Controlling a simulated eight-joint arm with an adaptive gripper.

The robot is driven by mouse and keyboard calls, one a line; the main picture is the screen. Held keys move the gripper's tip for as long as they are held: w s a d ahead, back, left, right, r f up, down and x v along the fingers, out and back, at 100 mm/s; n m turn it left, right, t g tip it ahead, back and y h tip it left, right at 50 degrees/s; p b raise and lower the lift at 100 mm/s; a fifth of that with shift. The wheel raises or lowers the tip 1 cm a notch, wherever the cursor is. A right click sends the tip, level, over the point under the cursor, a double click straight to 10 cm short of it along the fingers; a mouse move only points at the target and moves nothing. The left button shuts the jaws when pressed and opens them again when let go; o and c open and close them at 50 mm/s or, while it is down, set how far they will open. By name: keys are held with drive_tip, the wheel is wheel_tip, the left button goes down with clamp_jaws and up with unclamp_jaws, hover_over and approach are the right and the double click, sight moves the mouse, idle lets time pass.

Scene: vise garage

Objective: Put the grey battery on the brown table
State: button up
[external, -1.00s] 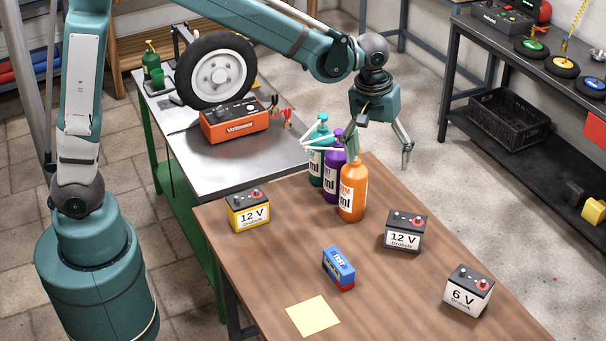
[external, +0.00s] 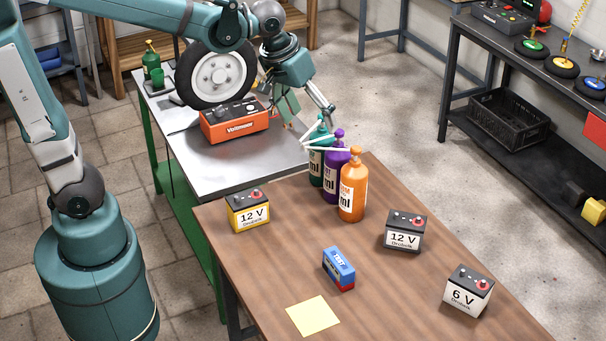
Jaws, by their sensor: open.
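A dark grey 12 V battery (external: 404,233) with a white label stands upright on the brown table (external: 400,290), right of the bottles. A 6 V battery (external: 467,293) with a whitish body and dark top stands nearer the table's right edge. A yellow 12 V battery (external: 248,212) stands at the table's left edge. My gripper (external: 309,118) is open and empty. It hangs above and behind the bottles, beside the Voltmaster unit, well apart from all the batteries.
Teal, purple and orange bottles (external: 352,196) stand together at the brown table's back edge. A blue and red tester box (external: 339,266) and a yellow note (external: 313,316) lie in front. The metal table (external: 220,176) holds an orange Voltmaster unit (external: 233,125) and a wheel (external: 216,72).

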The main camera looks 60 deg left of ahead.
drive_tip(key=s+a+m+t, duration=0.1)
drive_tip(key=s+a, duration=0.3)
drive_tip(key=s, duration=0.4)
drive_tip(key=s+a+f+m+t, duration=0.1)
drive_tip(key=s+a+m+t, duration=0.1)
drive_tip(key=s, duration=0.7)
drive_tip(key=shift+s+a+m+y, duration=0.25)
drive_tip(key=shift+a+m, duration=0.25)
drive_tip(key=shift+a, duration=0.6)
